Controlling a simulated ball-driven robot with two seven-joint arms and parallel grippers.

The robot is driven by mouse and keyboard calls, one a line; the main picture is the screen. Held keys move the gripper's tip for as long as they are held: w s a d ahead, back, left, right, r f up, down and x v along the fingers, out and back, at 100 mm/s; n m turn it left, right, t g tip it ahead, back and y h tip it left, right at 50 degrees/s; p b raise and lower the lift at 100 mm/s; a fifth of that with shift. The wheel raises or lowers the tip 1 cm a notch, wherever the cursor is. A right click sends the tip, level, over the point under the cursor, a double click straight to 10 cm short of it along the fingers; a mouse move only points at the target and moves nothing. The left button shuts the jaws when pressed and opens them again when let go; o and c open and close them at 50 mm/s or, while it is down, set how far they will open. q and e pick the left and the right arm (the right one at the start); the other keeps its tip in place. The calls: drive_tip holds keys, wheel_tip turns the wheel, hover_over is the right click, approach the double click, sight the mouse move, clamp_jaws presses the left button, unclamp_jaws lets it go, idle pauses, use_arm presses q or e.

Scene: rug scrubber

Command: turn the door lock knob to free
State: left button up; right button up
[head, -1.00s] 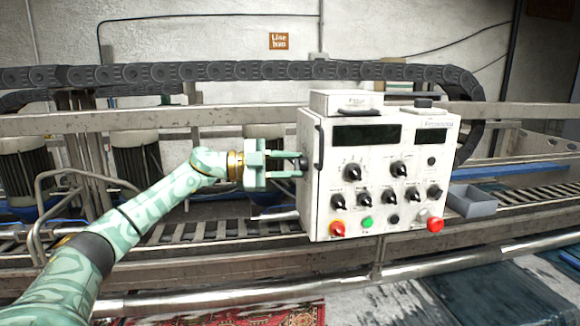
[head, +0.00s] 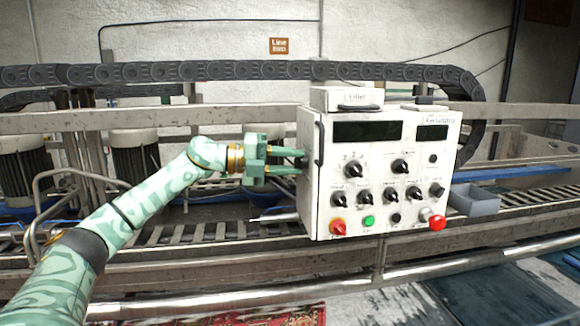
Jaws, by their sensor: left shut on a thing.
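The white control box (head: 325,200) stands in the middle, its front facing me. My right gripper is not in view.
A grey bin (head: 475,202) stands right of the box. A cable chain (head: 220,70) runs behind. A steel rail (head: 250,299) crosses in front.

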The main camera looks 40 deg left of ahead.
use_arm(q)
drive_tip(key=m+b, duration=0.2)
drive_tip(key=m, duration=0.3)
drive_tip(key=shift+y, duration=0.4)
idle(0.4)
drive_tip(key=o, duration=0.9)
drive_tip(key=shift+o, duration=0.2)
drive_tip(key=shift+s, duration=0.15)
drive_tip(key=b+v, duration=1.1)
drive_tip(key=v, duration=0.5)
drive_tip(key=shift+s+f, duration=0.2)
drive_tip(key=shift+s, duration=0.1)
